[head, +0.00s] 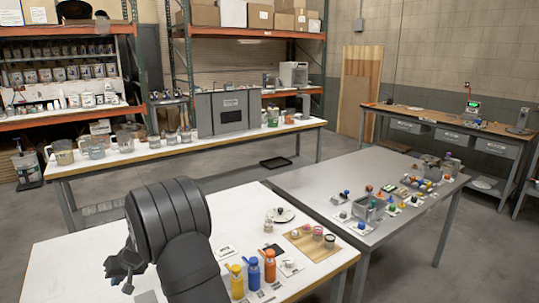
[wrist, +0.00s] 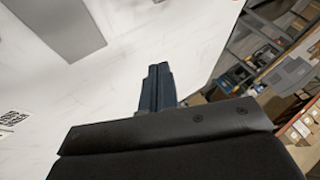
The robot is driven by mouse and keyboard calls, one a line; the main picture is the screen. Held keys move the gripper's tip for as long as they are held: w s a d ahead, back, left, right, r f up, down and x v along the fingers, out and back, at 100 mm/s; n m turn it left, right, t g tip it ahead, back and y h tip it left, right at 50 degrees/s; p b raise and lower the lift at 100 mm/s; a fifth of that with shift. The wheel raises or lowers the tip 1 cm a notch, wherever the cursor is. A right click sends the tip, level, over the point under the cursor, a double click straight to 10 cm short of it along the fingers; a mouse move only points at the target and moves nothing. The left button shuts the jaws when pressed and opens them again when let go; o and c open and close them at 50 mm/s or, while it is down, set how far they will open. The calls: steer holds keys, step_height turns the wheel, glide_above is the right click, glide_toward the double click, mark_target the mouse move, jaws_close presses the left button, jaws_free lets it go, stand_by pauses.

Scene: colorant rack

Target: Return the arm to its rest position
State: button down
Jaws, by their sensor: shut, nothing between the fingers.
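My gripper (head: 122,268) shows in the head view at the left of the near white table (head: 75,250), beside my thick dark arm. In the wrist view its two dark fingers (wrist: 157,75) lie side by side, pressed together with nothing between them. The wrist view shows a white surface with a grey rectangular patch (wrist: 60,22) beyond the fingertips. The gripper appears to touch nothing, though its exact height above the table cannot be told.
An orange bottle (head: 270,265), a blue bottle (head: 254,273) and a yellow bottle (head: 236,281) stand right of my arm. A wooden board (head: 302,246) with small jars lies beyond them. A grey table (head: 300,182) at right holds several small coloured items.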

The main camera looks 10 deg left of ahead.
steer(key=shift+w+d+m, duration=0.4)
steer(key=shift+w+d, duration=0.25)
steer(key=shift+d, duration=0.25)
stand_by(0.9)
